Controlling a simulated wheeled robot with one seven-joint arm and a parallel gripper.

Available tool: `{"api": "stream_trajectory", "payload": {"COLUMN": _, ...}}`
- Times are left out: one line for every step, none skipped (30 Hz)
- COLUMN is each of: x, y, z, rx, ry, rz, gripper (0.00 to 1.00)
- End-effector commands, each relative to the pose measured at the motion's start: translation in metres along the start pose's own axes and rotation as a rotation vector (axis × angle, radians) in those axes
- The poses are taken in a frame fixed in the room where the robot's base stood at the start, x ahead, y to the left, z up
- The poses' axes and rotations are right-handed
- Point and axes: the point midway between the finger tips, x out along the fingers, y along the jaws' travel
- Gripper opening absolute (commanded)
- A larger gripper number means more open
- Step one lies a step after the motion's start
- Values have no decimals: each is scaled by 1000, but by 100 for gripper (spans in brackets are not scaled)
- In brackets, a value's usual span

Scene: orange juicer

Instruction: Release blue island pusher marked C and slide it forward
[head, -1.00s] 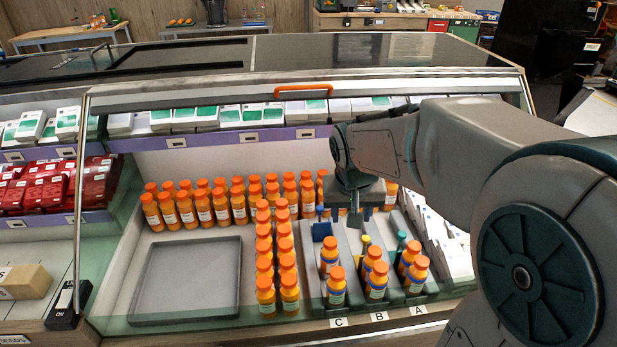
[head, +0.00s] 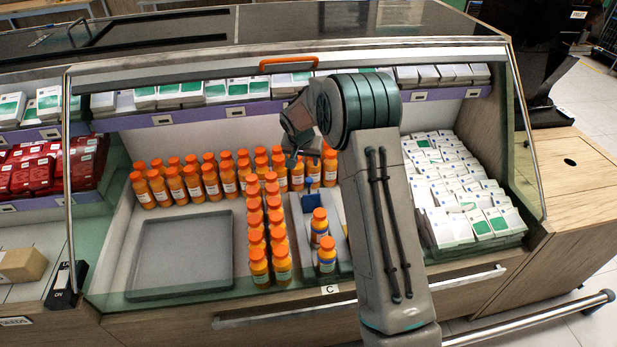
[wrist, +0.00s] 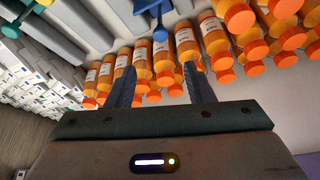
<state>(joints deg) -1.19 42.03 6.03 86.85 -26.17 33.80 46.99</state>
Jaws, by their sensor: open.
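The blue pusher (head: 311,192) stands upright in lane C, behind orange-capped bottles (head: 326,254) and in line with the label C (head: 330,289). My gripper (head: 291,160) is above and behind the pusher, near the back row of bottles. In the wrist view, my open gripper (wrist: 161,70) has nothing between its fingers. The blue pusher (wrist: 155,14) shows at the top of that view, beyond the fingertips and apart from them. My arm hides the other lanes in the head view.
A double row of orange bottles (head: 256,234) stands left of lane C, and more bottles (head: 190,180) line the back. An empty grey tray (head: 142,286) lies at left. White boxes (head: 465,200) fill the right. The case's front frame and orange handle (head: 288,61) are nearby.

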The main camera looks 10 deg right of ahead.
Motion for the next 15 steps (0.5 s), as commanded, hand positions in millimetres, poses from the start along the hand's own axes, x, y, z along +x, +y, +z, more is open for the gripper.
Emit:
{"api": "stream_trajectory", "payload": {"x": 3, "y": -1, "z": -1, "rx": 2, "ry": 1, "rz": -1, "gripper": 48}}
{"api": "stream_trajectory", "payload": {"x": 5, "y": -2, "z": -1, "rx": 3, "ry": 1, "rz": -1, "gripper": 48}}
{"api": "stream_trajectory", "payload": {"x": 8, "y": -2, "z": -1, "rx": 3, "ry": 1, "rz": 0, "gripper": 48}}
{"api": "stream_trajectory", "payload": {"x": 10, "y": -2, "z": -1, "rx": 3, "ry": 0, "rz": 0, "gripper": 48}}
{"api": "stream_trajectory", "payload": {"x": 13, "y": -2, "z": -1, "rx": 3, "ry": 0, "rz": 0, "gripper": 48}}
{"api": "stream_trajectory", "payload": {"x": 17, "y": -2, "z": -1, "rx": 3, "ry": 0, "rz": 0, "gripper": 48}}
{"api": "stream_trajectory", "payload": {"x": 21, "y": -2, "z": -1, "rx": 3, "ry": -1, "rz": 0, "gripper": 48}}
{"api": "stream_trajectory", "payload": {"x": 25, "y": -2, "z": -1, "rx": 3, "ry": -1, "rz": 0, "gripper": 48}}
{"api": "stream_trajectory", "payload": {"x": 32, "y": -2, "z": -1, "rx": 3, "ry": -1, "rz": 0, "gripper": 48}}
{"api": "stream_trajectory", "payload": {"x": 37, "y": -2, "z": 0, "rx": 3, "ry": -2, "rz": 0, "gripper": 48}}
{"api": "stream_trajectory", "payload": {"x": 42, "y": -1, "z": 0, "rx": 3, "ry": -2, "rz": 1, "gripper": 48}}
{"api": "stream_trajectory", "payload": {"x": 50, "y": -1, "z": 0, "rx": 3, "ry": -2, "rz": 1, "gripper": 48}}
{"api": "stream_trajectory", "payload": {"x": 55, "y": -1, "z": -1, "rx": 3, "ry": -2, "rz": 0, "gripper": 48}}
{"api": "stream_trajectory", "payload": {"x": 60, "y": -1, "z": 0, "rx": 3, "ry": -2, "rz": 0, "gripper": 48}}
{"api": "stream_trajectory", "payload": {"x": 67, "y": -1, "z": 0, "rx": 3, "ry": -2, "rz": 0, "gripper": 48}}
